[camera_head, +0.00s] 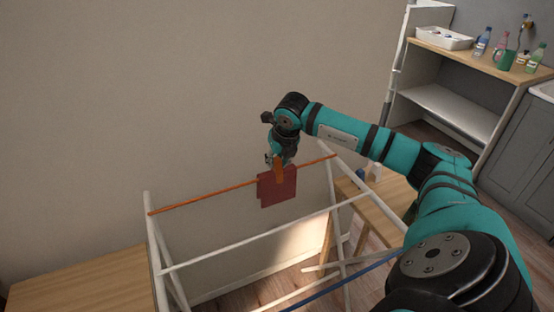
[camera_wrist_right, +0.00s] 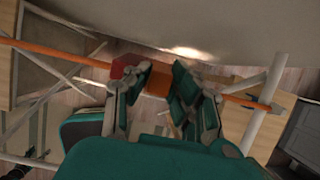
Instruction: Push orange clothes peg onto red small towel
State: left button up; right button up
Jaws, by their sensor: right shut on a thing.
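The red small towel (camera_head: 278,188) hangs over the orange rail (camera_head: 205,200) of a white drying rack. The orange clothes peg (camera_head: 279,166) is at the towel's top edge, upright over the rail. My right gripper (camera_head: 278,160) is above the towel and shut on the peg. In the right wrist view the peg (camera_wrist_right: 159,82) sits between the two fingers of my right gripper (camera_wrist_right: 160,85), and part of the red towel (camera_wrist_right: 124,66) shows beside it. Whether the peg's jaws straddle the cloth is hidden. My left gripper is in neither view.
The drying rack (camera_head: 158,250) has white side frames and a blue rail (camera_head: 340,285) nearer me. A wooden top (camera_head: 85,280) is at lower left. A shelf unit (camera_head: 480,52) with bottles and a white tray (camera_head: 444,37) stands at upper right. A plain wall is behind the rack.

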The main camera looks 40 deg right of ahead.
jog(key=shift+f, duration=0.1)
jog(key=o, duration=0.9)
jog(key=v, duration=1.2)
notch_tip(320, 180, up, 7)
jog(key=p, duration=0.5)
